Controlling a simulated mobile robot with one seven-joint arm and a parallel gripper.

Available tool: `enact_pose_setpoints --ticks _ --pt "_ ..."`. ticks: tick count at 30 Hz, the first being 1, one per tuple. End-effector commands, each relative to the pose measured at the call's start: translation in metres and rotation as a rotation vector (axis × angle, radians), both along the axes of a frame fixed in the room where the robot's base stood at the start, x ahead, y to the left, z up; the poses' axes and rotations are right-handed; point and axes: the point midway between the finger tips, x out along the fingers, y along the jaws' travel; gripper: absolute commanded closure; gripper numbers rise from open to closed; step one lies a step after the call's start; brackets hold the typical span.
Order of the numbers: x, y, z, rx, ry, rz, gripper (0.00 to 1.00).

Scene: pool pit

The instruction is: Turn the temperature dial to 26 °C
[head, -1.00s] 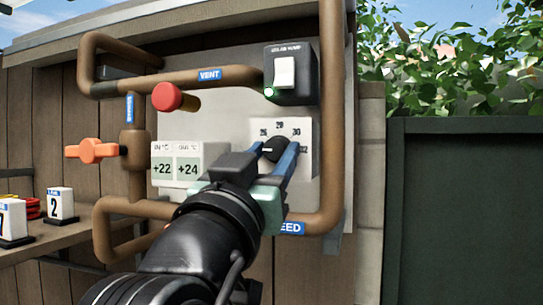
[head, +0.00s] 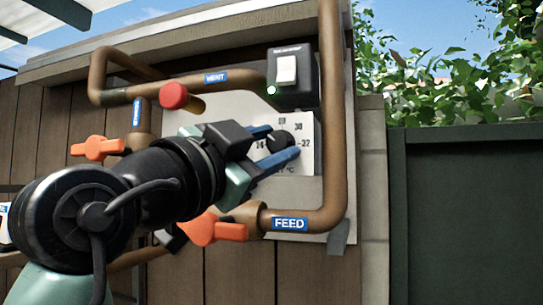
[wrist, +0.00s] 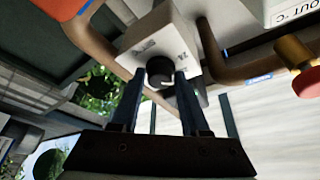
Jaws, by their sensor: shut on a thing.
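The temperature dial is a black round knob (head: 280,141) on a white box (head: 309,168) with numbers around it, 28, 30 and 32 among them. The knob also shows in the wrist view (wrist: 159,72), with a small pale mark near its edge. My gripper (head: 283,143) comes in from the left, its two blue fingers on either side of the knob, shut on it. In the wrist view my gripper (wrist: 158,82) has a finger at each side of the knob. I cannot read which number the knob points to; the fingers and gripper body cover part of the scale.
A black switch box (head: 305,90) with a green light sits above the dial. Brown pipes (head: 333,120) frame the panel. A red knob (head: 173,95) and orange valve handles (head: 212,229) stick out nearby. A dark green wall (head: 465,215) stands at the right.

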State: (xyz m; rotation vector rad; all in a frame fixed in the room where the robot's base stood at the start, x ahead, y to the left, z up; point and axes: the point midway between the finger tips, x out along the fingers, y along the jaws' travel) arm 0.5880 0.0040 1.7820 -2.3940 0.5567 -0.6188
Motion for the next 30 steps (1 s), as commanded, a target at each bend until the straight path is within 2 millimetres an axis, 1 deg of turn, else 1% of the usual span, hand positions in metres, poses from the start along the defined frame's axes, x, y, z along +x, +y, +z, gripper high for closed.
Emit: enact_pose_setpoints --ticks 9,22,23,27,30 --pt "-0.0006 0.0005 0.0018 0.083 -0.031 0.001 1.0" --pt "-0.0006 0.0003 0.0022 0.089 -0.033 0.0 1.0" --pt "-0.0006 0.0003 0.0022 0.089 -0.033 0.0 0.51" --pt "-0.0005 0.0003 0.0018 0.09 -0.032 0.0 0.26" --pt "-0.0003 0.0003 0.0015 0.089 -0.032 0.0 0.25"
